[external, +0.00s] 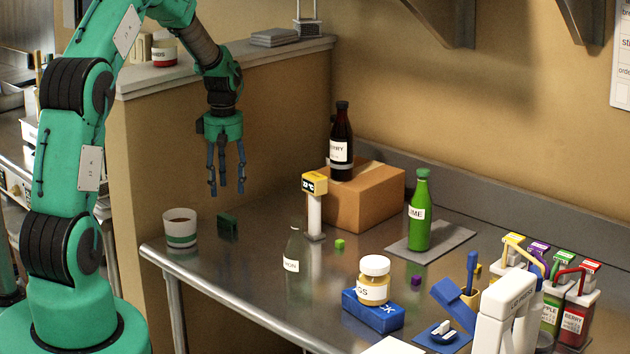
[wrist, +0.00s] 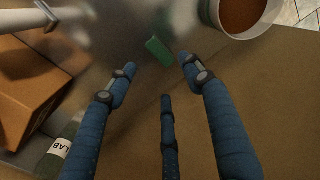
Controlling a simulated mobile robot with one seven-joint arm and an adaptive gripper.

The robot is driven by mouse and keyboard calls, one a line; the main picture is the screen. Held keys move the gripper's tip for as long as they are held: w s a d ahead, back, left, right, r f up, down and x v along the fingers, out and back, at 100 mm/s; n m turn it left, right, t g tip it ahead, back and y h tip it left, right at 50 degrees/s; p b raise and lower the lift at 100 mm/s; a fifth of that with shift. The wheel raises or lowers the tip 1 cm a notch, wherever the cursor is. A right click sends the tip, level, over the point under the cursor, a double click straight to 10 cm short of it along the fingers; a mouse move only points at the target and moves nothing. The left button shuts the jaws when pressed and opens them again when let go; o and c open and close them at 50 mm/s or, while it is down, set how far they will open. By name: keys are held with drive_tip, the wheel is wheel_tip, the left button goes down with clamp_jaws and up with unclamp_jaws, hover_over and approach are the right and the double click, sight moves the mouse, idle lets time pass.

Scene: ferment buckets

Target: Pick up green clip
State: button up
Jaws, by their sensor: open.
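The green clip (external: 228,227) is a small dark green block standing on the steel table near its back left, just right of a cup. In the wrist view the green clip (wrist: 158,51) lies beyond the fingertips, a little left of the cup's rim. My gripper (external: 226,188) hangs above the clip with its blue fingers pointing down. The fingers are spread and empty in the wrist view (wrist: 158,75), and there is a clear gap between them and the clip.
A white cup (external: 180,238) with a green band and brown contents stands close left of the clip. A cardboard box (external: 362,196) bears a dark bottle (external: 341,140). A clear bottle (external: 294,258) and a yellow-topped post (external: 314,205) stand to the right. A partition wall rises behind.

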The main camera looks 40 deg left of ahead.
hover_over(227, 215)
drive_tip(key=shift+f, duration=2.1)
drive_tip(key=shift+f+b, duration=0.75)
drive_tip(key=shift+f, duration=1.85)
drive_tip(key=shift+c, duration=0.2)
drive_tip(key=c, duration=0.9)
